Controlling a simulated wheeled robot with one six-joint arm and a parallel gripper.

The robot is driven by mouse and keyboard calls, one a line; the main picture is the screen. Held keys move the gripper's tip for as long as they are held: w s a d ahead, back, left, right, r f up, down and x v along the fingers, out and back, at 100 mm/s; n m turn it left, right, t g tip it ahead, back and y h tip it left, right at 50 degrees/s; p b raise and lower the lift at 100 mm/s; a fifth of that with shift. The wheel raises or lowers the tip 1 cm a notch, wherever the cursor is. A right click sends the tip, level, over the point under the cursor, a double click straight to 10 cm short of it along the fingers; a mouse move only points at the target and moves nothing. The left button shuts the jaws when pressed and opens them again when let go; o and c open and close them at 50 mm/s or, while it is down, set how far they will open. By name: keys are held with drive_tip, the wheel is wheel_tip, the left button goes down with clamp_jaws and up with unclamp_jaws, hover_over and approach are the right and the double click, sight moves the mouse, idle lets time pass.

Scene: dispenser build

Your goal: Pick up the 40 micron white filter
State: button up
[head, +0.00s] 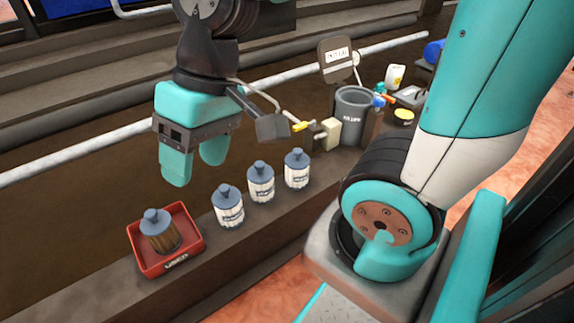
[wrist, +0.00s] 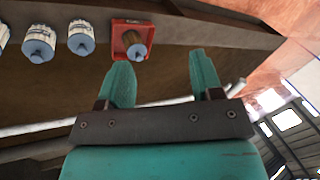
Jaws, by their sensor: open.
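Three white filters with blue-grey caps stand upright in a row on the ledge: a near one (head: 228,206), a middle one (head: 261,182) and a far one (head: 297,168). Their labels are too small to read, so I cannot tell which is 40 micron. Two of them show clearly in the wrist view, the closest to the tray at its right (wrist: 81,38) and another beside it (wrist: 39,43). My gripper (head: 194,170) is open and empty, above and to the left of the filters, apart from them. It also shows in the wrist view (wrist: 158,70).
A red tray (head: 143,259) marked USED holds a brown used filter (head: 158,231) at the near end of the ledge (head: 262,235). A white pipe (head: 75,163) runs behind.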

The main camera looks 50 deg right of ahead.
drive_tip(key=w+d+f+m+t+p, duration=0.1)
drive_tip(key=w+d+f+m, duration=0.1)
drive_tip(key=w+d+m, duration=0.7)
drive_tip(key=w+d+f+m+t+h+p, duration=0.1)
drive_tip(key=d+f+m, duration=0.2)
drive_tip(key=d+m, duration=0.55)
drive_tip(key=w+d+f+m, duration=0.1)
drive_tip(key=d+f+m, duration=0.2)
drive_tip(key=d+m, duration=0.55)
drive_tip(key=s+d+f+m+t+h, duration=0.1)
drive_tip(key=s+d+f+m, duration=0.2)
drive_tip(key=d, duration=0.4)
drive_tip(key=s+d+f+m, duration=0.2)
drive_tip(key=d+f+m, duration=0.1)
drive_tip(key=d, duration=0.3)
drive_tip(key=b, duration=0.4)
hover_over(298, 150)
drive_tip(key=s+d, duration=0.1)
drive_tip(key=s, duration=0.1)
wheel_tip(298, 150, down, 10)
drive_tip(key=shift+w+r, duration=0.1)
drive_tip(key=shift+r, duration=0.1)
drive_tip(key=shift+b+x, duration=1.9)
drive_tip(key=shift+x, duration=1.05)
drive_tip(key=shift+c, duration=0.4)
drive_tip(key=shift+r, duration=0.1)
clamp_jaws()
